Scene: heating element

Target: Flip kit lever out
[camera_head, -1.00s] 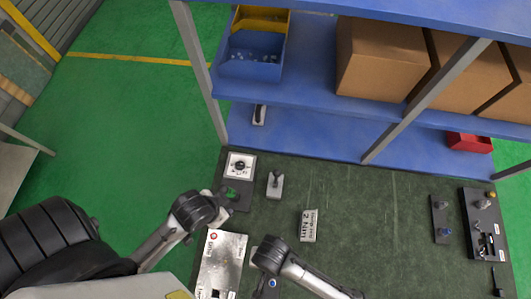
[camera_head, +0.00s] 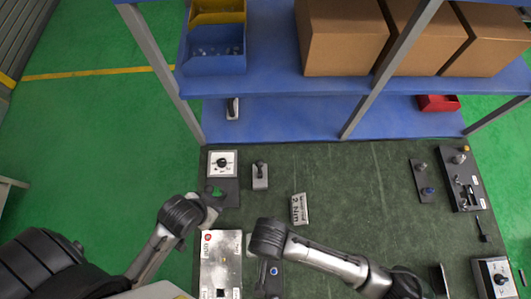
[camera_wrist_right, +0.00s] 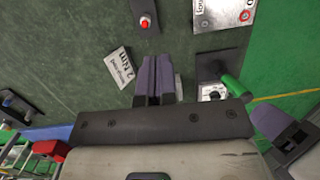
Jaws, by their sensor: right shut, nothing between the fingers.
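No part is labelled as the kit lever, so I cannot tell which one it is. A green handle (camera_head: 213,190) stands on a grey board with a white dial plate (camera_head: 222,163); it also shows in the right wrist view (camera_wrist_right: 232,86). A small grey block with a black lever (camera_head: 260,174) stands right of that board. My left gripper (camera_head: 214,201) is by the green handle; its finger gap is unclear. My right gripper (camera_wrist_right: 155,80) is shut and empty above the mat, its fingers partly covering a light-coloured part. In the head view its fingers are hidden beneath the wrist.
A "2 Nm" block (camera_head: 299,209) lies mid-mat. Boards with knobs and switches (camera_head: 465,183) stand at the right. A blue shelf (camera_head: 290,118) closes off the back. The right-centre mat is clear.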

